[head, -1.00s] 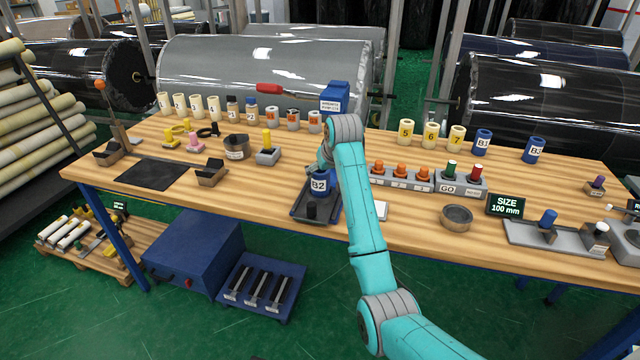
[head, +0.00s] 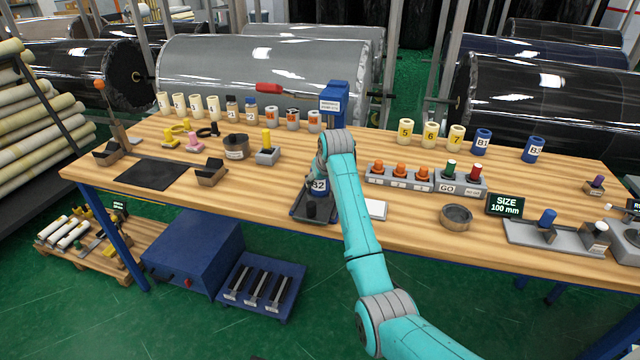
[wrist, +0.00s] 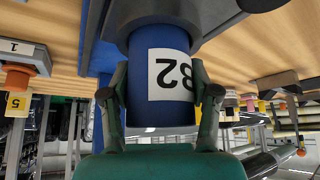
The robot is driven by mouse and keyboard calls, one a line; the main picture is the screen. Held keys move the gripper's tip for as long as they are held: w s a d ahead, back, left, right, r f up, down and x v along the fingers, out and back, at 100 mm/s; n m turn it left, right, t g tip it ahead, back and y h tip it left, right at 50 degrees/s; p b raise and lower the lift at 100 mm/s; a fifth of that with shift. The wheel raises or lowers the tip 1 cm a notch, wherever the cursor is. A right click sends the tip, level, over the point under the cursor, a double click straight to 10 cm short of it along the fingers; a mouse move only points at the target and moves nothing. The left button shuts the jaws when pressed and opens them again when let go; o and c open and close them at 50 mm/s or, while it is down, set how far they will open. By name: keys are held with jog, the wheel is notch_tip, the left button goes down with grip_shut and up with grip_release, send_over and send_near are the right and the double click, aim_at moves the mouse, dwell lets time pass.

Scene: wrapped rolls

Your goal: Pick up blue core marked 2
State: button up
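The blue core marked B2 (head: 319,186) stands in a dark tray (head: 298,212) near the front middle of the table. In the wrist view the core (wrist: 147,100) is upside down, its white label facing the camera. My gripper (head: 319,174) is over the core from above and hides its upper part in the head view. In the wrist view my gripper (wrist: 160,78) has one finger on each side of the core, close to its walls. I cannot tell whether they press on it.
A short black cylinder (head: 311,210) stands in front of the core. A white pad (head: 375,209) and a button row (head: 401,178) lie to the right. A blue stand (head: 334,105) is behind. Cores B1 (head: 482,142) and B3 (head: 534,149) stand farther right.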

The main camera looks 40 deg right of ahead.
jog(key=c, duration=0.4)
jog(key=shift+c, duration=0.2)
